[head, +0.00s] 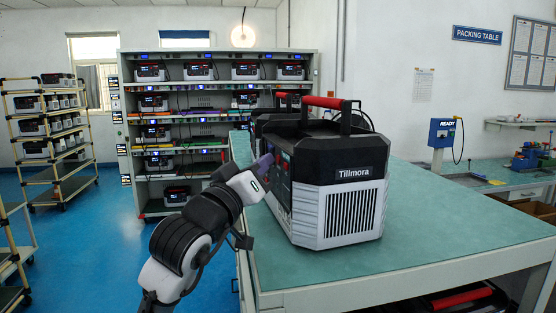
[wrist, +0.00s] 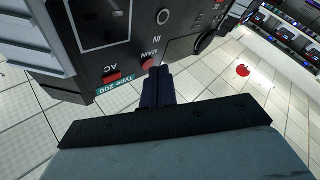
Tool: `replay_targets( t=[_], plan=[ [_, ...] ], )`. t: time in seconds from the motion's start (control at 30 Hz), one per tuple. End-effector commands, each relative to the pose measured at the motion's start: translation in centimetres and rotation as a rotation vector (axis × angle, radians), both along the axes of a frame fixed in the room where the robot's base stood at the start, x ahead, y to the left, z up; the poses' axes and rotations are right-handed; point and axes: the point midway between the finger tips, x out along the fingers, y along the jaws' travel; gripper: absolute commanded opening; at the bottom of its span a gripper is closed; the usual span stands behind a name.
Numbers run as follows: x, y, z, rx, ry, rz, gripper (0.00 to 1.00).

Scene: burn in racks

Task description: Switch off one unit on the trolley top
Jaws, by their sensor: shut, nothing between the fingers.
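A black and grey power unit (head: 338,212) marked Tillmora, with a red carry handle, stands upright on the green trolley top (head: 450,225). Its front panel (wrist: 80,60) fills the upper left of the wrist view. The panel has a red MAIN button (wrist: 148,63), a red AC switch (wrist: 112,78), a Type 200 label and a socket marked IN. My gripper (head: 265,162) is at the panel's left side in the head view. In the wrist view my gripper (wrist: 157,72) is shut and empty, its tips right beside the MAIN button; contact cannot be told.
A second unit (head: 268,122) stands behind the first on the trolley top. A large rack (head: 220,55) of units is at the back, and a yellowish shelf trolley (head: 60,187) at the left. The blue floor is open at left.

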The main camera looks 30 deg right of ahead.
Motion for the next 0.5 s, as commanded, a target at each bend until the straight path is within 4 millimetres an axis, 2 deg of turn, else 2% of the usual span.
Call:
replay_targets(
  t=[0.5],
  plan=[
    [0.27,1.21,-0.03,-0.001,0.0,0.001,0.0]
  ],
)
